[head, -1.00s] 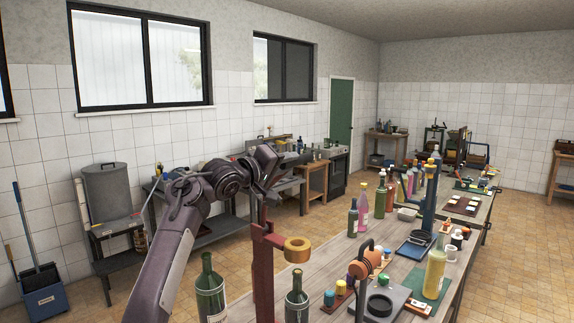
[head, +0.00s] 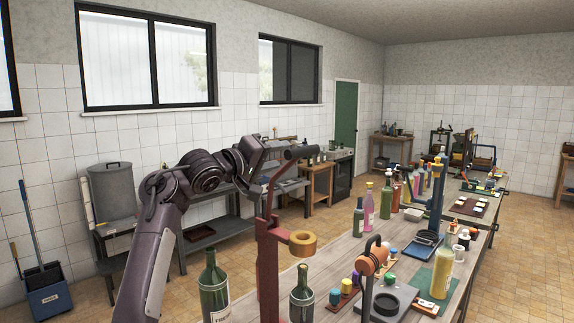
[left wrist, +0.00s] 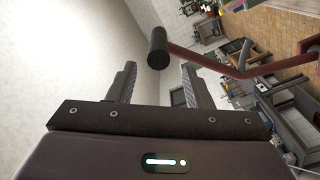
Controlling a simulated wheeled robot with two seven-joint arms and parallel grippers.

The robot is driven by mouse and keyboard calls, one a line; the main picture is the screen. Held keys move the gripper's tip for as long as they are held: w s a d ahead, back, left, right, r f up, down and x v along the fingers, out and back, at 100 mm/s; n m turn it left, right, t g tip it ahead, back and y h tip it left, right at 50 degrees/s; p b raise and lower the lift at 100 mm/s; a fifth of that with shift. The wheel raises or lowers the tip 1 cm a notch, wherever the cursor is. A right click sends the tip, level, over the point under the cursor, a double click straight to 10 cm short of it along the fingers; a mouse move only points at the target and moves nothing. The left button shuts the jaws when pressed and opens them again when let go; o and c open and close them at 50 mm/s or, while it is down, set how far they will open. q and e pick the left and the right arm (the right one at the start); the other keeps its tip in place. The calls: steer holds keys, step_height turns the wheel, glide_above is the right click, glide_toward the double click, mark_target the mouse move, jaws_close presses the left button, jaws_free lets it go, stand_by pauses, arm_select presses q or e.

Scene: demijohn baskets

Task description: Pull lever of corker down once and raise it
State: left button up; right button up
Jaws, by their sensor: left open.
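The corker is a dark red upright stand (head: 267,255) at the near left end of the table, with a brass ring (head: 303,243) on its side. Its lever is up, a red rod rising to a black handle (head: 300,152). My left gripper (head: 276,147) is open and empty, close beside the handle at its left. In the left wrist view, the black handle (left wrist: 157,48) shows just beyond and between the two spread fingertips, with the red rod (left wrist: 215,64) running right. Contact cannot be seen. My right gripper is out of view.
Green bottles (head: 213,288) (head: 302,296) stand beside the corker. An orange-topped device (head: 371,256), a yellow bottle (head: 441,273) and several small items stand to its right on the long table. A blue stand (head: 437,205) is farther back. The space above the table is clear.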

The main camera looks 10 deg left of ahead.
arm_select(q)
steer(key=v, duration=0.2)
steer(key=shift+s+a+b, duration=0.2)
steer(key=shift+s+b, duration=0.05)
steer(key=shift+b, duration=0.15)
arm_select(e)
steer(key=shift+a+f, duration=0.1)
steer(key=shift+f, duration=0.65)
